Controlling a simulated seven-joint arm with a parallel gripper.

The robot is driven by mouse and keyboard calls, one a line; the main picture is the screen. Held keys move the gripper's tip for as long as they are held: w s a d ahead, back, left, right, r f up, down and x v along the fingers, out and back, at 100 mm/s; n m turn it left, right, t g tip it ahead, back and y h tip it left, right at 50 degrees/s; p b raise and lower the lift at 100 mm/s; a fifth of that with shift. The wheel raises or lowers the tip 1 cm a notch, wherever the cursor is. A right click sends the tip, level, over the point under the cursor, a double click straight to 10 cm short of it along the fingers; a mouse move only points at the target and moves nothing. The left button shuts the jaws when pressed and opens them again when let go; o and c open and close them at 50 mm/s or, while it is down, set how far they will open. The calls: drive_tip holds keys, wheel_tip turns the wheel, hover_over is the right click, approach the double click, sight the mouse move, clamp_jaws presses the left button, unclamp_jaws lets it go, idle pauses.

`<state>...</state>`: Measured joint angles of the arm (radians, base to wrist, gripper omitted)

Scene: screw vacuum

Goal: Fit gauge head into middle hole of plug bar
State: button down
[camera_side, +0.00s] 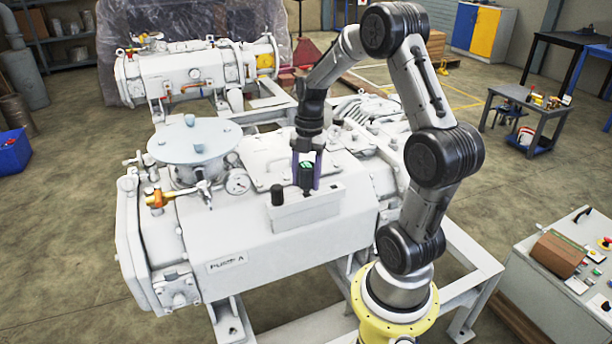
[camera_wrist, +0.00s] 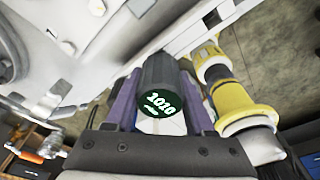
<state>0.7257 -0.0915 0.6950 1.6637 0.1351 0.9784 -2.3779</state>
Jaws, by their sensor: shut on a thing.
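The gauge head (camera_side: 306,178) is a dark upright cylinder with a green top. My gripper (camera_side: 307,172) has purple fingers and is shut on it, one finger on each side. The plug bar (camera_side: 305,212) is a pale block on the front of the large white pump. The gauge head is over the bar's middle, its lower end close to the bar's top. I cannot tell whether it is in the hole; the hole is hidden.
A black plug (camera_side: 278,195) stands at the left end of the bar, close to the gripper. A round dial (camera_side: 237,182) and an orange-handled valve (camera_side: 158,199) are on the pump to the left. A flat round flange (camera_side: 193,143) rises behind them.

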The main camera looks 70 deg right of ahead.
drive_tip(key=shift+f, duration=0.2)
drive_tip(key=shift+c, duration=1.3)
unclamp_jaws()
